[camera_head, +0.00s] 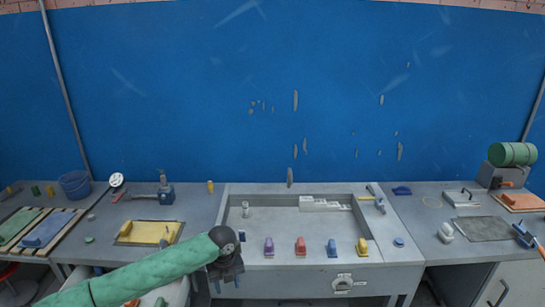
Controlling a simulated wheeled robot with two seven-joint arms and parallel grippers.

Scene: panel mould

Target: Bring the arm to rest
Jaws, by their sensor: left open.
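My left arm comes in from the lower left in a green sleeve. Its dark left gripper (226,286) points down in front of the bench's front edge, with its two fingers apart and nothing seen between them. The grey panel mould (303,268), a shallow recessed tray, lies in the bench middle, behind and to the right of the gripper. My right gripper is not in view.
A white stepped block (325,204) lies at the mould's back. A yellow mat (146,232) lies left of the mould, near my arm. A blue bucket (75,185) stands far left. A green cylinder (513,154) sits on a stand at right. A blue wall (300,80) closes the back.

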